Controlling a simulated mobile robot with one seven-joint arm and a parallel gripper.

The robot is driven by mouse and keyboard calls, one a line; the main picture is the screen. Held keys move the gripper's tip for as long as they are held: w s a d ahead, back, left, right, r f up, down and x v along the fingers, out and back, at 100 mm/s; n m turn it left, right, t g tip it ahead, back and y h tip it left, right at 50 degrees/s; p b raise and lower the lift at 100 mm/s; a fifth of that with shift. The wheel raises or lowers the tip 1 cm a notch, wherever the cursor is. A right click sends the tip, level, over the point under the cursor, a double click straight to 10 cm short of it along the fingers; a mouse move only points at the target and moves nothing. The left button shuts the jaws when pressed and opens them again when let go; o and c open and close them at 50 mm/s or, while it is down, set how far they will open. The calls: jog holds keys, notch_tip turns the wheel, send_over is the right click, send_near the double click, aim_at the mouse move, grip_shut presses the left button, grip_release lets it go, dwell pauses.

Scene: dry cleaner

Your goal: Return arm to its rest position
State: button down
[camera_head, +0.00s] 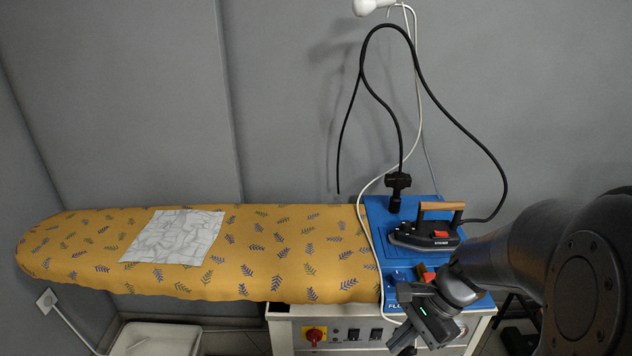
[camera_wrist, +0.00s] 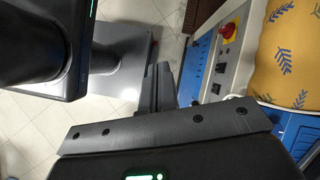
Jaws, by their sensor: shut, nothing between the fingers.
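My arm (camera_head: 520,260) reaches in from the right of the head view. My gripper (camera_head: 402,340) points down and left in front of the blue end of the ironing station. In the wrist view the fingers of my gripper (camera_wrist: 156,88) are together, with nothing between them. The gripper is empty and apart from the iron (camera_head: 428,233), which sits on the blue plate (camera_head: 378,212) with its wooden handle up.
The ironing board (camera_head: 300,255) has a yellow leaf-patterned cover and bears a pale patterned cloth (camera_head: 175,237). A red knob (camera_head: 315,335) is on the station's front panel. Black and white cables hang above the iron. A white bin (camera_head: 155,340) is below left. Tiled floor (camera_wrist: 120,115) shows in the wrist view.

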jog(key=s+r+n+t+h, duration=0.5)
jog(key=r+n+t+h, duration=0.1)
jog(key=r+n, duration=0.6)
jog(key=shift+s+a+r+n+t, duration=0.15)
jog(key=shift+a+r+n+t, duration=0.2)
jog(key=shift+r, duration=0.5)
jog(key=c, duration=2.1)
grip_release()
